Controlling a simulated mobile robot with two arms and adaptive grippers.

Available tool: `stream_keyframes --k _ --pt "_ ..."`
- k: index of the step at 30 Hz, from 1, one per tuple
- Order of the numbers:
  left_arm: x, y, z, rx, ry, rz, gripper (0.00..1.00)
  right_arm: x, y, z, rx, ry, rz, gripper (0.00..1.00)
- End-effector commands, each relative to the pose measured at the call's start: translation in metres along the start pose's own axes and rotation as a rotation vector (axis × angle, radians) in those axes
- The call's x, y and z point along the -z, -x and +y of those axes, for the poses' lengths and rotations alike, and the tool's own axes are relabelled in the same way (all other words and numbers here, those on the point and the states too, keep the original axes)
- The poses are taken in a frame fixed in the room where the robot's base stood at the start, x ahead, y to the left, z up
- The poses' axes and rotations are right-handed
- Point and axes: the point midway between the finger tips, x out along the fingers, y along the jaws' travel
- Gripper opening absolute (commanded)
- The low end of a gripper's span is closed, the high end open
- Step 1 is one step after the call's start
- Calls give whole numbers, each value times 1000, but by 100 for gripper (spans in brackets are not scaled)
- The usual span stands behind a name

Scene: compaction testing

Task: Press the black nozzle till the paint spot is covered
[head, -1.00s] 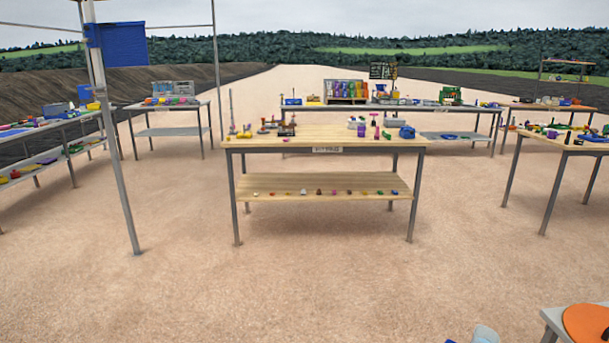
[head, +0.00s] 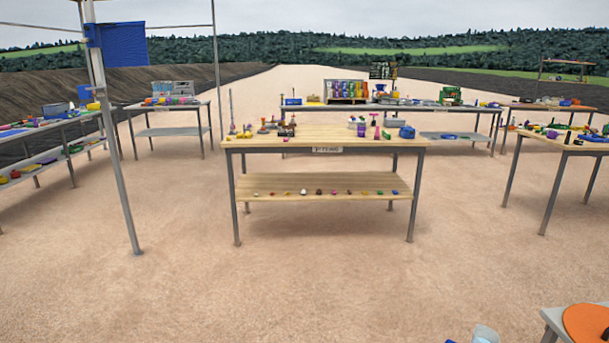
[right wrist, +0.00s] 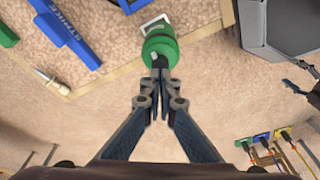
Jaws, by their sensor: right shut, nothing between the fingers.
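In the right wrist view, my right gripper (right wrist: 158,82) is shut and empty, its dark fingertips together at the near end of a green, rounded object (right wrist: 160,45). The fingertips overlap a small dark part at that end in the picture; whether this is the black nozzle, and whether they touch it, I cannot tell. A white-edged square (right wrist: 154,25) shows just beyond the green object, partly hidden by it. I cannot make out a paint spot.
A blue lettered tool (right wrist: 70,35) and a wood-handled tool (right wrist: 52,82) lie at left in the wrist view; a grey tray (right wrist: 285,28) is at upper right. In the head view, a wooden table (head: 325,145) stands ahead across open sandy ground. An orange disc (head: 585,325) is at lower right.

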Motion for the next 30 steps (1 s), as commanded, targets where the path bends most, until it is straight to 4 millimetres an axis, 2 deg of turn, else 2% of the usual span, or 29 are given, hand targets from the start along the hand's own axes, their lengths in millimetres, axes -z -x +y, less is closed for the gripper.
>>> stream_keyframes --k 30 --pt "-1 -13 4 -5 -2 0 64 -4 -19 0 0 0 0 0"
